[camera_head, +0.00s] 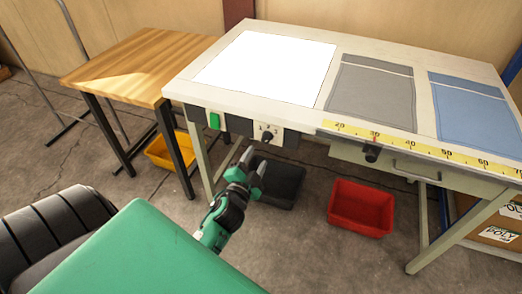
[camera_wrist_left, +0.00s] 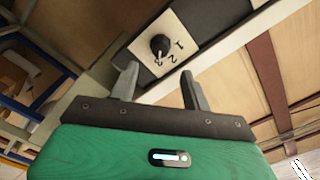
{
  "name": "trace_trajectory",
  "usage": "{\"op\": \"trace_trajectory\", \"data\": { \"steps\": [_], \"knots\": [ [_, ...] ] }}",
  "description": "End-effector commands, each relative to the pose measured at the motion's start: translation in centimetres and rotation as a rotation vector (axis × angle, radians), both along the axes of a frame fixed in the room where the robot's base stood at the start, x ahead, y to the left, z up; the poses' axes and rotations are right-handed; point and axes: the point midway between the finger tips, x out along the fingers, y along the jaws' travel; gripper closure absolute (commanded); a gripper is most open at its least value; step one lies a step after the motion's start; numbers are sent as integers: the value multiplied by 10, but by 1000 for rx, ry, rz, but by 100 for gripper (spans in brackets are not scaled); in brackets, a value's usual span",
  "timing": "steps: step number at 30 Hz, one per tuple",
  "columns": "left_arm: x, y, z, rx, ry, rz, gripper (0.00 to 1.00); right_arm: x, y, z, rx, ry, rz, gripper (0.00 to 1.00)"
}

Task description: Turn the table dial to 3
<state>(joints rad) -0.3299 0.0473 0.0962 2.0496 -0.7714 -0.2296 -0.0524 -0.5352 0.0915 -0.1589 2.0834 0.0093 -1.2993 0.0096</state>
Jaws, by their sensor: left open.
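The dial (camera_head: 266,136) is a black round knob on a pale plate marked 1, 2 and 3, on the front of the white-topped table. In the left wrist view the dial (camera_wrist_left: 159,45) sits just beyond my fingertips. Its pointer seems to lie on the side of the 2 and 3, but I cannot tell exactly which number it marks. My left gripper (camera_head: 249,168) is in front of and below the dial, apart from it. In the left wrist view its two grey fingers (camera_wrist_left: 158,84) are spread with nothing between them. My right gripper is not in view.
A green switch (camera_head: 214,121) is left of the dial. A yellow ruler (camera_head: 420,148) runs along the table's front edge, with a black knob (camera_head: 371,153) below it. Black (camera_head: 278,186) and red (camera_head: 361,208) bins stand on the floor. A wooden table (camera_head: 140,62) stands at left.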

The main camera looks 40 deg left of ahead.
Motion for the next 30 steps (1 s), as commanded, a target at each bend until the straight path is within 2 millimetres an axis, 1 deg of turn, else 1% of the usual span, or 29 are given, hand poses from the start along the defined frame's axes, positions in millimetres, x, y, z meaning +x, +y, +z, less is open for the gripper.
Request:
{"op": "trace_trajectory", "data": {
  "steps": [1,6,9,12,16,30],
  "knots": [
    [-10,-2,-2,-2,2,2,52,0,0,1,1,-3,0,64],
    [-35,-9,-2,0,3,0,52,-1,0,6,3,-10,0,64],
    [-46,-11,-1,0,1,0,52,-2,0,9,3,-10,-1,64],
    [-52,-12,-1,1,0,0,52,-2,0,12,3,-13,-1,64],
    [-55,-13,0,1,0,0,52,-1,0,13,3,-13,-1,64],
    [-55,-13,0,1,0,0,52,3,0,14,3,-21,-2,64]
  ]
}}
